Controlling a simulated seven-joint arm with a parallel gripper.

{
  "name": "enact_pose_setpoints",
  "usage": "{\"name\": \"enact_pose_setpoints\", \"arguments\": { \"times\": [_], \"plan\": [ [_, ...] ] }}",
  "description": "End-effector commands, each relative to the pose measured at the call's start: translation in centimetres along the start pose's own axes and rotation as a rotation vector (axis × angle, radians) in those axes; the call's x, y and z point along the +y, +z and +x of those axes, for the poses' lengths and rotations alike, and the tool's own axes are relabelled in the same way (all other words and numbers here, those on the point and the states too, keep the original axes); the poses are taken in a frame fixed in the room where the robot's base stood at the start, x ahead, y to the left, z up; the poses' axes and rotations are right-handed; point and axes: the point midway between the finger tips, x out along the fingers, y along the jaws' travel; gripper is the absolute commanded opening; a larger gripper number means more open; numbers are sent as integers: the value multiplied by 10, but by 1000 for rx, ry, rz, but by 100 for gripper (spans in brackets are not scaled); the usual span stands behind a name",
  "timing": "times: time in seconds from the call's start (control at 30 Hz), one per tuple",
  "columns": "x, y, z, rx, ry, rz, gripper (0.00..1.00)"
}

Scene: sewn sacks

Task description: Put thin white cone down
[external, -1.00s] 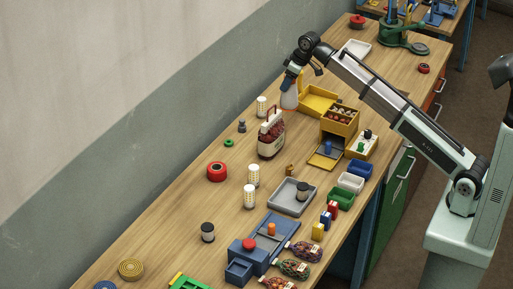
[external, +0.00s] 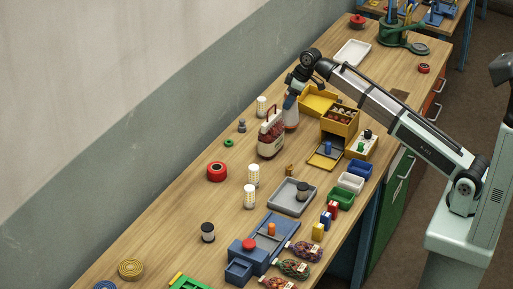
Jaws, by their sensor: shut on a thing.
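The thin white cone (external: 292,115), pale with a reddish lower end, is upright under my gripper (external: 289,102). My gripper points down and is shut on the cone's upper part. The cone is low over the table, just behind and right of a cream and dark red bag with a red handle (external: 270,142). The bag hides part of the cone's lower left side. I cannot tell whether the cone's bottom touches the wooden table (external: 225,195).
A yellow open box (external: 318,101) and a yellow drawer cabinet (external: 341,122) stand close on the right. A white spool (external: 262,106) and a small grey weight (external: 242,126) stand left. A grey tray (external: 281,197) lies nearer. The table's left middle has bare wood.

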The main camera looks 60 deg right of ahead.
Motion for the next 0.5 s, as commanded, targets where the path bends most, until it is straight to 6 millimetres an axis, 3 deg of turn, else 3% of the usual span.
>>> {"name": "enact_pose_setpoints", "arguments": {
  "times": [0.27, 0.5],
  "plan": [
    [0, 12, 28, -1, -1, 1, 12],
    [0, 12, 30, 1, 0, 1, 12]
  ]
}}
